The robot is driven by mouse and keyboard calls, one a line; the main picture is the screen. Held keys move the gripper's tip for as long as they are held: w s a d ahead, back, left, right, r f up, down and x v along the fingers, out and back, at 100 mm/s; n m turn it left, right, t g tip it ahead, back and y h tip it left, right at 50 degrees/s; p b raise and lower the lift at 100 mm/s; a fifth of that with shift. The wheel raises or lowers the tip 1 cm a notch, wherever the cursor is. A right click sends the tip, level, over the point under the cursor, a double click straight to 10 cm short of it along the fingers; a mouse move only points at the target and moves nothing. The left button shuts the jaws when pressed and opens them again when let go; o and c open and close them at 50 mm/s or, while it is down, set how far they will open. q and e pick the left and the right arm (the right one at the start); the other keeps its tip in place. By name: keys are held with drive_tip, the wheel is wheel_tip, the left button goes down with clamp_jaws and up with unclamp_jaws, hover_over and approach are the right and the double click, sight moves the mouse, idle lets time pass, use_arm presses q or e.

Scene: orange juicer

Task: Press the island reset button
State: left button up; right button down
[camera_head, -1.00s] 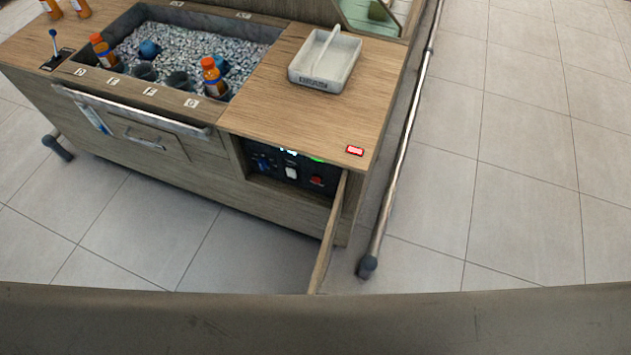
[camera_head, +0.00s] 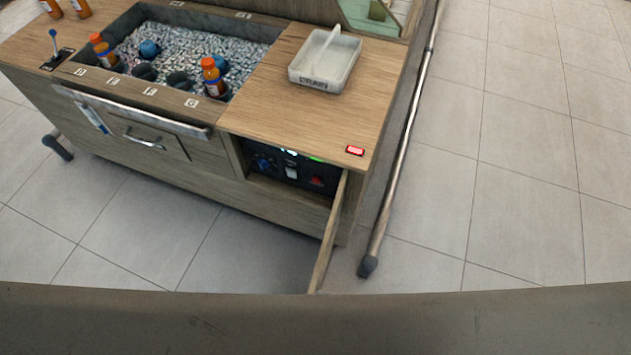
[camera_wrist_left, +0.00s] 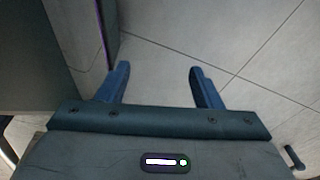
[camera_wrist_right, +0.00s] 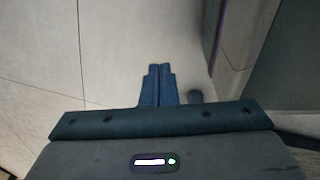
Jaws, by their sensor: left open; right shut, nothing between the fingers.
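I cannot tell from labels which red control is the reset. My left gripper (camera_wrist_left: 157,70) is open and empty over the floor in the left wrist view. My right gripper (camera_wrist_right: 159,68) is shut and empty over the floor in the right wrist view. Neither gripper shows in the head view.
The compartment's door (camera_head: 330,232) stands open toward me. A white tray (camera_head: 325,78) lies on the island top near the button. A gravel-filled basin (camera_head: 190,48) with bottles is at left. A metal rail (camera_head: 400,150) runs along the island's right side; floor beyond is clear.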

drive_tip(key=shift+s+a, duration=0.15)
drive_tip(key=shift+a, duration=0.25)
drive_tip(key=shift+d, duration=0.1)
use_arm(q)
drive_tip(key=shift+a, duration=0.15)
drive_tip(key=shift+c, duration=0.2)
drive_tip(key=c, duration=1.1)
clamp_jaws()
